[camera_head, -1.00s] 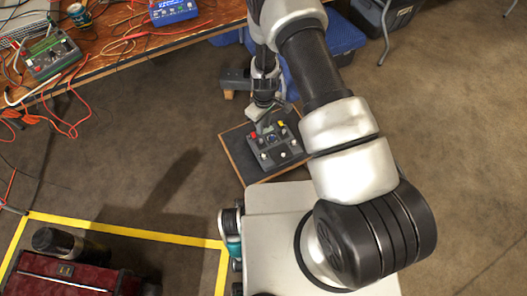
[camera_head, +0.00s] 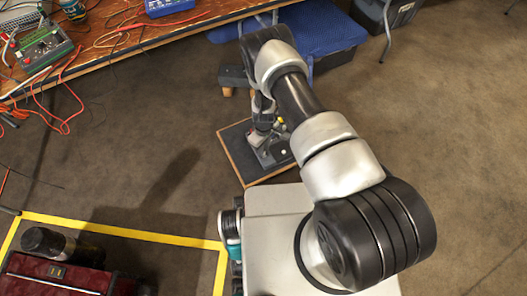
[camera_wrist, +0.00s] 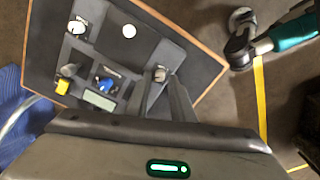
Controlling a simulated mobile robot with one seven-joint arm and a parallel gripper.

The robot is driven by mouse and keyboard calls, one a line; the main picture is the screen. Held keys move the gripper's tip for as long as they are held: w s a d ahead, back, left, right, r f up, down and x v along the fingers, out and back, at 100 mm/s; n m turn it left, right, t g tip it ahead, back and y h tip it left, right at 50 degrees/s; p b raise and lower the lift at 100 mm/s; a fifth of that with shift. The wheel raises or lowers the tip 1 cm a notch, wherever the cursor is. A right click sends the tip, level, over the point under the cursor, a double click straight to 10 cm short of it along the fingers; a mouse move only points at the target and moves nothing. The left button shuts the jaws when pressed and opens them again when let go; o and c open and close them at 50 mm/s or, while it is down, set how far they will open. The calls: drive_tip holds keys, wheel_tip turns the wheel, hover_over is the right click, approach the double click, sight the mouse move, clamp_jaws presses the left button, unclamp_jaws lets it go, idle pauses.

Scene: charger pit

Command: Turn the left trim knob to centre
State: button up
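The dark control box (camera_head: 270,155) sits on a wood-edged board on the floor, partly hidden behind my arm. In the wrist view the box (camera_wrist: 112,52) shows a yellow button (camera_wrist: 62,87), a blue control (camera_wrist: 105,84), a small display (camera_wrist: 99,101) and several pale knobs. One knob (camera_wrist: 160,73) lies between the tips of my gripper (camera_wrist: 161,84). The fingers look spread, one on each side of it; contact is not clear. Which way its pointer faces is too small to tell.
A cluttered wooden bench (camera_head: 130,30) stands at the back left with cables hanging off it. Blue padded furniture (camera_head: 325,40) is behind the board. Yellow tape (camera_head: 130,231) and a red case (camera_head: 60,275) are at the lower left. Floor right of my arm is clear.

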drive_tip(key=shift+f, duration=0.9)
clamp_jaws()
drive_tip(key=shift+b, duration=0.35)
drive_tip(key=n+b, duration=0.2)
drive_tip(key=n, duration=0.2)
drive_tip(key=shift+n, duration=0.4)
drive_tip(key=n, duration=0.5)
drive_tip(key=shift+n, duration=0.3)
